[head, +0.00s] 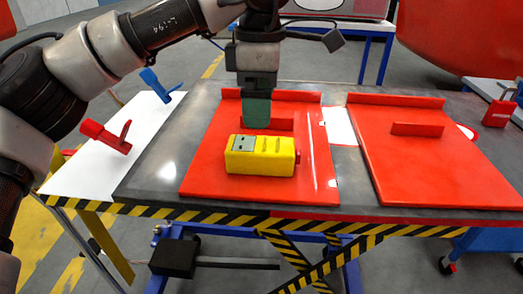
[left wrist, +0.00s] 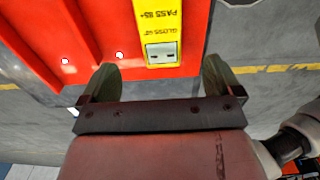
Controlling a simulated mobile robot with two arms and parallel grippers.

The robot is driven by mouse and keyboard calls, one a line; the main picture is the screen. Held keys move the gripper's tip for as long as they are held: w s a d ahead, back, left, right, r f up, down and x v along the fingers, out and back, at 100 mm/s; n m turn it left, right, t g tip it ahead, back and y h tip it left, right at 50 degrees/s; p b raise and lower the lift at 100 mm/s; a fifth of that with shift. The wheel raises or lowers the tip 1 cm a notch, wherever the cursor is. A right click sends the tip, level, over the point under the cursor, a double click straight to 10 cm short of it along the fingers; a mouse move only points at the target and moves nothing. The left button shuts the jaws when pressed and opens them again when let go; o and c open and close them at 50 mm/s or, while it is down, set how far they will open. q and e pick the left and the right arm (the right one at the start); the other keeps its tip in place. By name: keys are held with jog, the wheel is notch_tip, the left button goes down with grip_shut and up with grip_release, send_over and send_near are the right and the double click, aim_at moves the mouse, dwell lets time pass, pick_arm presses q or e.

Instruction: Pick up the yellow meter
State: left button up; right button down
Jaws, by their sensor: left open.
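The yellow meter (head: 260,155) lies flat on the left red tray (head: 200,182), with a grey panel at its left end and a red knob at its right end. My left gripper (head: 256,122) points down just behind the meter in the head view, apart from it in the picture. In the left wrist view the gripper (left wrist: 159,70) is open and empty, its fingers wide apart. The meter (left wrist: 160,20) shows beyond the fingertips, with its grey-panel end lined up between them. The height gap is hard to judge. My right gripper is not in view.
A second red tray (head: 440,165) lies to the right on the dark grey table (head: 150,172). A red clamp (head: 108,135) and a blue clamp (head: 158,84) stand on the white board at left.

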aim_at(261, 144)
pick_arm(q)
notch_tip(261, 144, down, 4)
jog(key=shift+f, duration=0.15)
notch_tip(261, 144, down, 5)
jog(key=shift+r+b, duration=0.1)
jog(key=shift+b, duration=0.25)
jog(key=c, duration=1.3)
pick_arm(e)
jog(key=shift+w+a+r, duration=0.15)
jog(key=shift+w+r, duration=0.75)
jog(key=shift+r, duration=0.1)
